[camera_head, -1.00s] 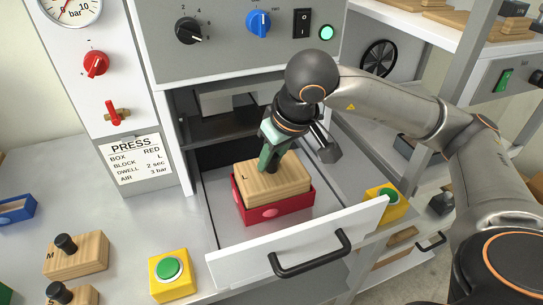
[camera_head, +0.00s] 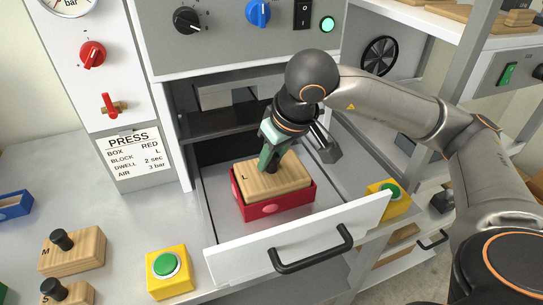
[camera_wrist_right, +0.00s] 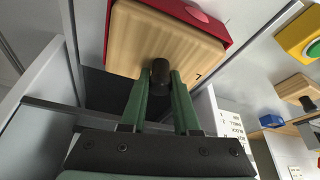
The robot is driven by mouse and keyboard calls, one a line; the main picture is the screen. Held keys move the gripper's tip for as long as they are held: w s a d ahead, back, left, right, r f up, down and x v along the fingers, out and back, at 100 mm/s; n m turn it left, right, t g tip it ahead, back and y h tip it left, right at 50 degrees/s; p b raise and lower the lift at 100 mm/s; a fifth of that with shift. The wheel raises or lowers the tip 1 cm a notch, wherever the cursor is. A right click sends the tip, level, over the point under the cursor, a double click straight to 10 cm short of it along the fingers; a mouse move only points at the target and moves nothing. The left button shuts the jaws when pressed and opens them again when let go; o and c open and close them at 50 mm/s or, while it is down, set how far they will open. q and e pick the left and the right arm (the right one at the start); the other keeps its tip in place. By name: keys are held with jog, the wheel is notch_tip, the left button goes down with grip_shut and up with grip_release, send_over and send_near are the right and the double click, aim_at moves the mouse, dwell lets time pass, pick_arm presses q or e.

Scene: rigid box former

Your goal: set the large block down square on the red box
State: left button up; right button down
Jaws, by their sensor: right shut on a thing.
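The large wooden block (camera_head: 285,180), marked L, sits at the red box (camera_head: 275,210) in the open drawer. Its lower part is hidden behind the box's front wall, and its top stands above the rim. Its edges look about parallel to the box walls. Whether it touches the floor of the box is hidden. My right gripper (camera_head: 270,164), with green fingers, is shut on the black knob of the block from above. In the right wrist view the fingers (camera_wrist_right: 160,90) close on the knob (camera_wrist_right: 160,72), with the block (camera_wrist_right: 165,42) and red box (camera_wrist_right: 205,14) beyond. My left gripper is not in view.
The white drawer front (camera_head: 300,235) with its black handle (camera_head: 312,252) stands before the box. Yellow button boxes stand at the left (camera_head: 168,272) and right (camera_head: 388,199). Block M (camera_head: 72,252) and block S (camera_head: 66,292) lie at the left. The press opening is behind.

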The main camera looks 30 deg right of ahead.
jog(key=shift+f+b, duration=0.65)
jog(key=shift+b, duration=0.05)
jog(key=c, duration=0.6)
grip_release()
jog(key=shift+f, duration=0.1)
jog(key=p+v, duration=0.1)
jog(key=v, duration=1.1)
jog(key=shift+r+p, duration=0.3)
jog(key=shift+r, duration=0.05)
